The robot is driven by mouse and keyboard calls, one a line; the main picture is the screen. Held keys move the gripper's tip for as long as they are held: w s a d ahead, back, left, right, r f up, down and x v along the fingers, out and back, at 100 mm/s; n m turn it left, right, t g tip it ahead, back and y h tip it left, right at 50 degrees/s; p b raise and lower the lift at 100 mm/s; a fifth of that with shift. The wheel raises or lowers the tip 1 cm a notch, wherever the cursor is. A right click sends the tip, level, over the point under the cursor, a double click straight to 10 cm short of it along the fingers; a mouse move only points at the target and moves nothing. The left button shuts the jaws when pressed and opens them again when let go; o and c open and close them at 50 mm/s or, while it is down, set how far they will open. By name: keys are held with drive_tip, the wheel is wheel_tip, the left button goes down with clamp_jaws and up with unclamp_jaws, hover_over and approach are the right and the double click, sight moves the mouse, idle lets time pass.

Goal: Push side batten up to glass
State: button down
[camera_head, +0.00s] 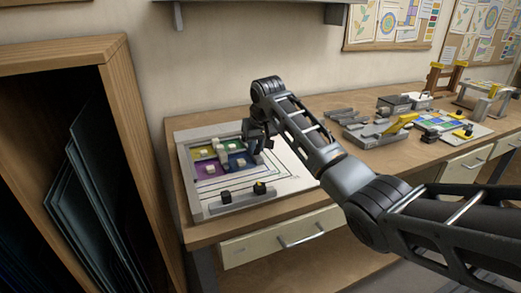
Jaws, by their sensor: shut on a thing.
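The glass (207,171) lies on a pale board at the left of the bench, as yellow, green, purple and blue panes with small pale knobs on them. My gripper (257,147) is low over the board at the right edge of the panes. It is shut on a small part there, which looks like the side batten; the fingers hide most of it. I cannot tell whether the batten touches the glass. The pale board (292,178) shows dark parallel lines right of and in front of the panes.
A black knob (226,197) and a black-and-yellow knob (260,187) stand at the board's front edge. Grey tools (375,133) and a second board with coloured panes (433,122) lie to the right. A wooden rack (140,130) with glass sheets stands close on the left.

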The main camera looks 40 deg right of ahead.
drive_tip(key=shift+a, duration=0.2)
drive_tip(key=c, duration=1)
unclamp_jaws()
drive_tip(key=shift+o, duration=0.2)
drive_tip(key=shift+r, duration=0.1)
drive_tip(key=v, duration=0.7)
drive_tip(key=shift+r+b, duration=0.3)
drive_tip(key=shift+s, duration=0.1)
